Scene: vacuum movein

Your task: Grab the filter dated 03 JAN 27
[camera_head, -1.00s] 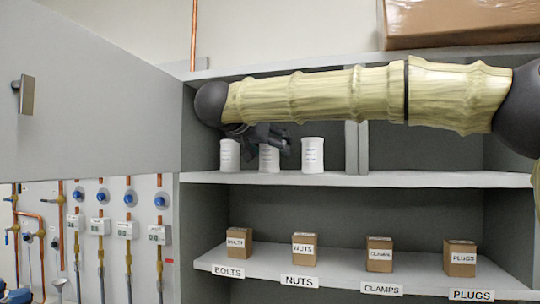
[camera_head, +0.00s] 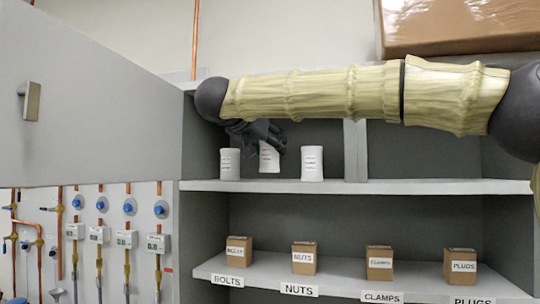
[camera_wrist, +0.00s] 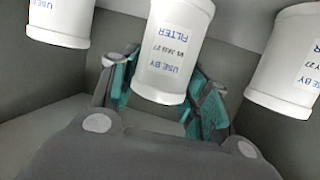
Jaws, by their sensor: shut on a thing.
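Three white cylindrical filters are in view at the upper shelf. The middle filter (camera_head: 269,158) is between the fingers of my gripper (camera_head: 256,133), its base a little above the shelf. In the wrist view my gripper (camera_wrist: 163,88) is shut on this filter (camera_wrist: 172,40). Its blue and black label is upside down there and seems to read "03 JAN 27". The left filter (camera_head: 229,164) and right filter (camera_head: 312,163) stand upright on the shelf. Their dates are cut off or unclear in the wrist view.
The upper shelf (camera_head: 420,187) is clear right of the filters, past a vertical divider (camera_head: 355,150). The lower shelf (camera_head: 340,278) holds labelled boxes of bolts, nuts, clamps and plugs. An open cabinet door (camera_head: 95,100) is at left. A large brown box (camera_head: 460,28) sits on top.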

